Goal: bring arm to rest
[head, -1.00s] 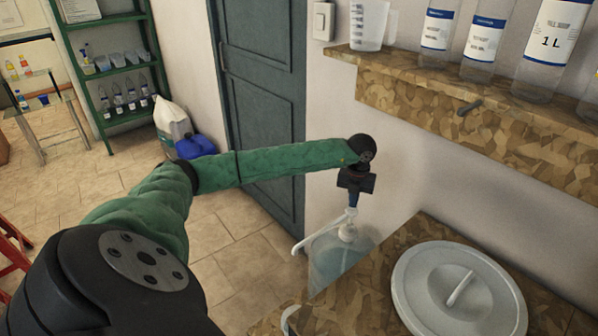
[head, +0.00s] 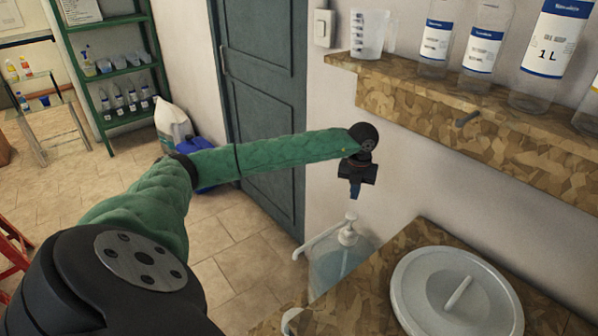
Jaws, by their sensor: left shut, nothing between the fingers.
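My left arm, in a green sleeve, reaches in from the left of the head view. My left gripper (head: 355,188) points down at its end, shut and empty. It is above the white pump head (head: 348,235) of a clear bottle with pale blue liquid (head: 335,268), with a visible gap between them. The bottle's lower part is hidden behind the counter edge. My right gripper is not in view.
A grey lidded drum (head: 458,292) stands on the speckled counter (head: 372,290) at the lower right. A speckled shelf (head: 455,110) on the wall holds a measuring jug (head: 367,35) and several labelled bottles. A dark door (head: 262,90) stands behind my arm.

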